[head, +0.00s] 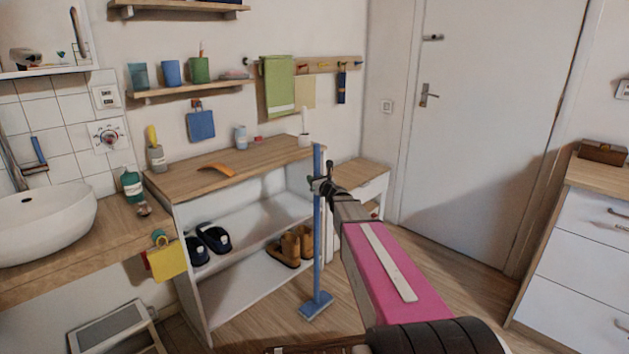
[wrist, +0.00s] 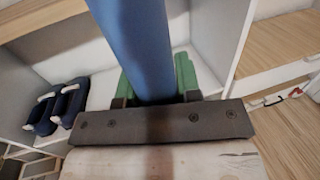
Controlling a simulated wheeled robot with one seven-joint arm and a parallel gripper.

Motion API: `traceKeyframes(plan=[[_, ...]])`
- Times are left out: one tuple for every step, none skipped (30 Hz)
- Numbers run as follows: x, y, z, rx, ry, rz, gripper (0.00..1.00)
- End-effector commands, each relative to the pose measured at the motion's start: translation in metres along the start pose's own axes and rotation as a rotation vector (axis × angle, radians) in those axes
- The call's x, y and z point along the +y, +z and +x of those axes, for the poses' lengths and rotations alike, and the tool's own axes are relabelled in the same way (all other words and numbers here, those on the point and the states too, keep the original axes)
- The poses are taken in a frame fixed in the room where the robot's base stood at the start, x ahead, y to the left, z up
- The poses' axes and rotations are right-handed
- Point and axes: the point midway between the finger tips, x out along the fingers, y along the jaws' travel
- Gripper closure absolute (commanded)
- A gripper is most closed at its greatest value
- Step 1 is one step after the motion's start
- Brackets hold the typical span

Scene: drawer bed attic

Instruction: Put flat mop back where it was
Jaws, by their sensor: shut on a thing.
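The flat mop (head: 317,240) is a blue upright pole with a flat blue head (head: 316,306) at the floor, in front of the right end of the open shelf unit. My gripper (head: 321,186) is shut on the upper part of the pole. In the wrist view the blue pole (wrist: 139,45) runs up between the green finger pads of my gripper (wrist: 155,88). The mop head is out of the wrist view. Whether the head touches the floor is hard to tell.
The shelf unit (head: 254,284) holds dark slippers (head: 212,237) and brown boots (head: 290,246). A lower wooden-topped cabinet (head: 358,174) stands right of it. A white door (head: 490,130) and a drawer chest (head: 580,255) are at the right. Floor before the door is clear.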

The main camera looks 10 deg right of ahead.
Motion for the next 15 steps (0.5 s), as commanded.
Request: traceKeyframes(plan=[[0.0001,-0.0007,0.0000,-0.001,0.000,0.001,0.82],[0.0000,-0.0014,0.0000,-0.001,0.000,0.001,0.82],[0.0000,-0.0025,0.0000,-0.001,0.000,0.001,0.82],[0.0000,-0.0023,0.0000,0.000,0.000,0.001,0.59],[-0.0001,-0.0022,0.0000,0.000,0.000,0.001,0.49],[0.0000,-0.0022,0.0000,0.000,0.000,0.001,0.43],[0.0000,-0.0022,0.0000,0.000,0.000,0.000,0.43],[0.0000,-0.0022,0.0000,0.000,0.000,0.000,0.43],[0.0000,-0.0022,0.0000,0.000,0.000,0.000,0.43],[0.0000,-0.0021,0.0000,0.000,0.000,0.000,0.43],[0.0000,-0.0021,0.0000,0.000,0.000,0.000,0.43],[0.0000,-0.0022,0.0000,0.000,0.000,0.000,0.43],[0.0000,-0.0021,0.0000,0.000,0.000,0.000,0.43],[0.0000,-0.0019,-0.0001,0.000,0.000,0.000,0.43],[0.0000,-0.0015,-0.0001,0.000,0.000,0.000,0.43]])
